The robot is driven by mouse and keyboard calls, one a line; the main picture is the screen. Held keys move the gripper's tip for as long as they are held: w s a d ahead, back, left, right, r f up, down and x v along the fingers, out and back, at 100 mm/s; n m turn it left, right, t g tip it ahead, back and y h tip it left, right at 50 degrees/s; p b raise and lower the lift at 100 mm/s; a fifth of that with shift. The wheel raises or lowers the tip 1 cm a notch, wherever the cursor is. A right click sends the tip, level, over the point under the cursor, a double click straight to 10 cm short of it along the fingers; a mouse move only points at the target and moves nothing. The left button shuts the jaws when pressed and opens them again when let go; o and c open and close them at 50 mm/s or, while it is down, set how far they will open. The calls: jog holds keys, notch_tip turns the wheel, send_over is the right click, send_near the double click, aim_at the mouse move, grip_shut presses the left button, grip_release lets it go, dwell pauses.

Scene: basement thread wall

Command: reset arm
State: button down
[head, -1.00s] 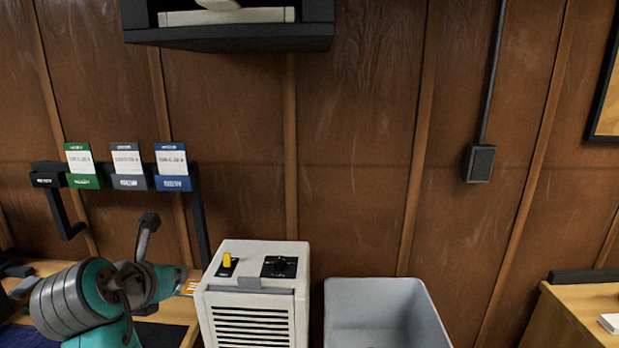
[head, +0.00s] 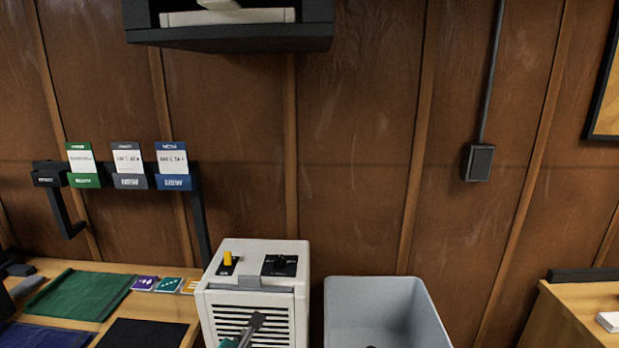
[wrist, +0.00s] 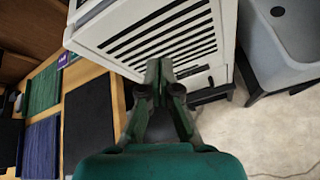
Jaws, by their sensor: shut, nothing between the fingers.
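My gripper (wrist: 160,70) is shut and empty in the wrist view. Its two fingertips meet in front of the slatted face of the white cabinet unit (wrist: 158,30); I cannot tell whether they touch it. In the head view only a small grey and teal part of my arm shows, low in front of the same unit (head: 213,305). The rest of my arm is below the picture.
A grey bin (head: 385,287) stands right of the unit, also seen in the wrist view (wrist: 290,40). A wooden table with a green mat (head: 80,295), black mat (head: 143,333) and small cards is left. A rack holds labelled cards (head: 130,165). A dark shelf (head: 230,36) hangs above.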

jog(key=s+d+f+m, duration=0.3)
jog(key=d+f, duration=0.3)
jog(key=f, duration=0.1)
jog(key=s+d+f+m, duration=0.2)
jog(key=s+d+f, duration=0.2)
jog(key=d+f, duration=0.15)
jog(key=s+d+f+m+y, duration=0.1)
jog(key=s+d+f+m, duration=0.35)
jog(key=s, duration=0.25)
jog(key=s+d+f+m+y, duration=0.1)
jog(key=s+d+f+m, duration=0.2)
jog(key=s+d, duration=0.3)
jog(key=s+d+r+m+t, duration=0.1)
jog(key=s+d+r+m, duration=0.2)
jog(key=s+m, duration=0.3)
jog(key=s+d+r+m+h, duration=0.1)
jog(key=s+d+r+m, duration=0.3)
jog(key=s, duration=0.8)
jog(key=s+d+r+m+t+h, duration=0.1)
jog(key=s+d+r+m, duration=0.2)
jog(key=s+m, duration=0.5)
jog(key=shift+s+d+r+t, duration=0.3)
jog(key=shift+s+r, duration=0.4)
jog(key=shift+s, duration=0.3)
